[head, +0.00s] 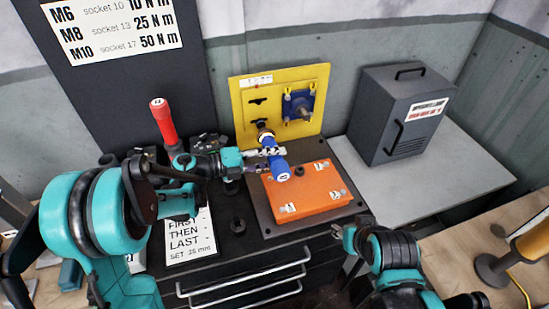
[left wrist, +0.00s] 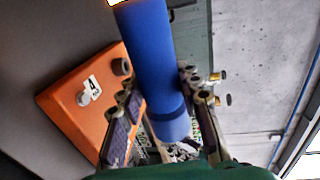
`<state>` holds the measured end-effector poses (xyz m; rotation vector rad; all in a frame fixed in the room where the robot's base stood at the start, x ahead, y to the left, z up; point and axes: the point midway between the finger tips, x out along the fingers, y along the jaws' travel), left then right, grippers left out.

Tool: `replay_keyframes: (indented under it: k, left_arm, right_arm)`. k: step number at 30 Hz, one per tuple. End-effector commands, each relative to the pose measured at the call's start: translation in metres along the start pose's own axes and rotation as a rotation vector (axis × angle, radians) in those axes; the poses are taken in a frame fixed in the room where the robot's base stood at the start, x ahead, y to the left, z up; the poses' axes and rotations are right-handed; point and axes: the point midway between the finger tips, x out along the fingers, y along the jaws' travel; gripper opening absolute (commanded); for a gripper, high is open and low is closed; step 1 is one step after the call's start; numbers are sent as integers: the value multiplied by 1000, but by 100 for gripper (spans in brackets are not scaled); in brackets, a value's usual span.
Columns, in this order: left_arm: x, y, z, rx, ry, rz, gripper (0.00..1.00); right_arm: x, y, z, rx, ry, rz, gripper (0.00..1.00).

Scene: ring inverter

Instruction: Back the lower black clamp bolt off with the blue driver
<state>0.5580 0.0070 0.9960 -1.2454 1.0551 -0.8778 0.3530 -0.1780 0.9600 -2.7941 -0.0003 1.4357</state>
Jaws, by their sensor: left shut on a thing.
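The yellow panel (head: 243,103) stands upright at the back of the bench in the head view. It carries a blue clamp (head: 300,104) at right and dark fittings at left. My left gripper (head: 270,153) is shut on the blue driver (head: 281,171) in front of the panel's lower left. The driver (left wrist: 153,50) also shows between both fingers in the left wrist view. Its far end points at a dark round fitting (head: 264,134) low on the panel. I cannot tell whether it touches the clamp bolt. My right gripper (head: 345,236) is at the lower right, away from the panel; its opening is unclear.
An orange box (head: 312,192) with numbered tags lies just below the driver; it also shows in the left wrist view (left wrist: 72,110). A red-handled tool (head: 163,120) stands at left. A dark grey cabinet (head: 398,115) stands on the right-hand table (head: 440,180), whose front is clear.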

Motion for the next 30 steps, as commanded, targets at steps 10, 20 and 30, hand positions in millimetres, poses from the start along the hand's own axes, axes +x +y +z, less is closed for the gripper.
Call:
replay_keyframes:
  k: [10, 20, 30]
  left_arm:
    - [-1, -2, 2, 1, -8, -4, 0]
    - [0, -1, -13, 1, -6, -3, 0]
    - [0, -1, -34, 1, -2, -3, 0]
  right_arm:
    - [0, 0, 0, 0, 0, 0, 40]
    - [1, 0, 1, 0, 0, 0, 40]
    - [2, 0, 1, 0, 0, 0, 40]
